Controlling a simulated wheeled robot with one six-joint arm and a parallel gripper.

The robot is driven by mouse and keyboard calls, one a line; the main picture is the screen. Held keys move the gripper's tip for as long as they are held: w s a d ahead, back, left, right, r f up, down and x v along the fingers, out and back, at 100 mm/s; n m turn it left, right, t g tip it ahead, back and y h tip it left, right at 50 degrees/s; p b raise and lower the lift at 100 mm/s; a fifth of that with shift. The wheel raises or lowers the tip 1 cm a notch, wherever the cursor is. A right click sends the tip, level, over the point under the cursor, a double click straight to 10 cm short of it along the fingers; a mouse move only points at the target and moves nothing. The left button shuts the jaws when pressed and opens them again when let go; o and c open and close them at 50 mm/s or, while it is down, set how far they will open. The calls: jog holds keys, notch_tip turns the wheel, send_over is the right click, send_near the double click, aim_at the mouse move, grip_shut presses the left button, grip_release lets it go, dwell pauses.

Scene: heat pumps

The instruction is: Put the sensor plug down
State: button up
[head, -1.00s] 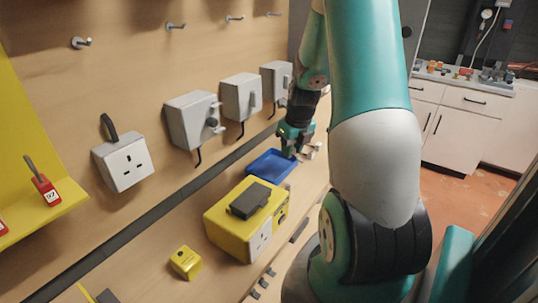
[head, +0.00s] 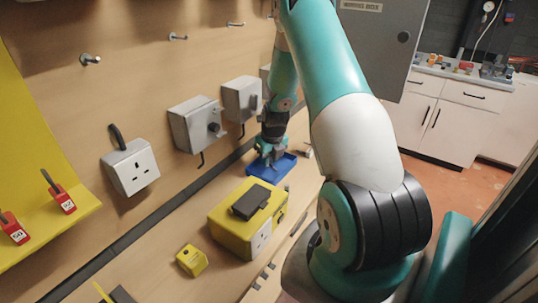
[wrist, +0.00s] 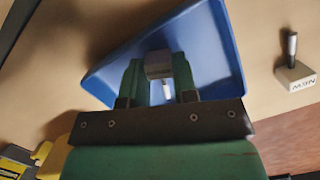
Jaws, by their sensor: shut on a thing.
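My gripper (wrist: 160,82) is shut on the sensor plug (wrist: 158,65), a small grey block with a pale pin, in the wrist view. The plug is over the blue tray (wrist: 215,45); I cannot tell whether it touches the tray floor. In the head view my gripper (head: 270,158) is above the left part of the blue tray (head: 285,172), and the plug is too small to make out there.
A grey block marked "NEW" with a dark pin (wrist: 296,72) stands right of the tray. A yellow tester box (head: 235,225) and a small yellow block (head: 191,260) stand on the bench. Grey boxes (head: 195,125) and hooks line the wall.

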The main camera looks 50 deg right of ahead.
aim_at(273, 166)
jog(key=o, duration=0.7)
jog(key=shift+c, duration=0.2)
jog(key=b+v, duration=0.2)
jog(key=v, duration=1)
